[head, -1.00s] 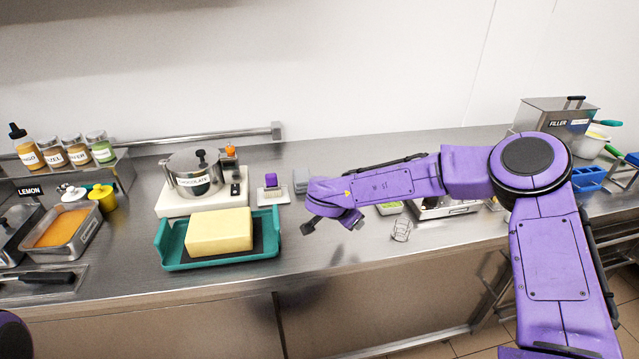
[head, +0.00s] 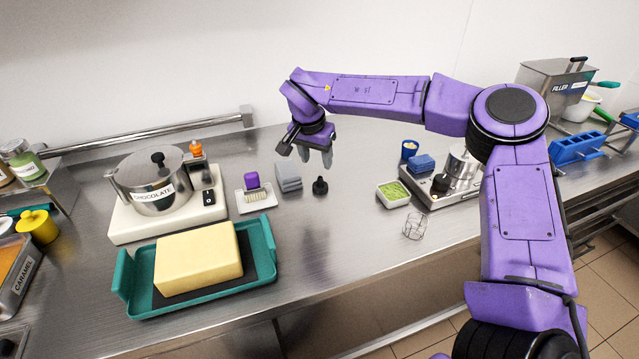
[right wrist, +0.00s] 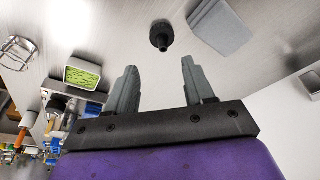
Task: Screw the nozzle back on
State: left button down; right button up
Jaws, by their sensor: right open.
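A small black piece (head: 320,186), which looks like the nozzle, stands on the steel counter with its wider part down. It also shows in the right wrist view (right wrist: 161,36), just beyond my fingertips. My right gripper (head: 306,157) is open and empty, its fingers pointing down above the counter, a little behind and left of the black piece. Both separated fingers (right wrist: 158,68) show in the right wrist view, and neither touches it. A steel pot labelled CHOCOLATE (head: 148,184) stands on a white base (head: 160,221) at left. The filler box (head: 552,84) is at the far right. My left gripper is out of view.
Grey blocks (head: 288,177) and a brush on a white tray (head: 254,194) stand left of the black piece. A green-filled dish (head: 393,194) and wire piece (head: 414,227) are to its right. A teal tray (head: 138,296) with a yellow block is front left.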

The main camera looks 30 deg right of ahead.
aim_at(320, 178)
jog(key=x, duration=0.3)
jog(key=w+x, duration=0.1)
jog(key=x, duration=0.2)
jog(key=shift+w+r+p, duration=0.1)
jog(key=shift+p, duration=0.3)
jog(key=shift+s, duration=0.35)
jog(key=shift+w+f, duration=0.15)
jog(key=shift+f, duration=0.1)
jog(key=p+x, duration=0.1)
jog(key=x, duration=0.3)
jog(key=shift+d+p, duration=0.25)
jog(key=shift+p, duration=0.15)
jog(key=shift+f, duration=0.4)
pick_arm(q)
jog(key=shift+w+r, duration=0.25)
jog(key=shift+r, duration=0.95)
pick_arm(e)
jog(key=c, duration=0.6)
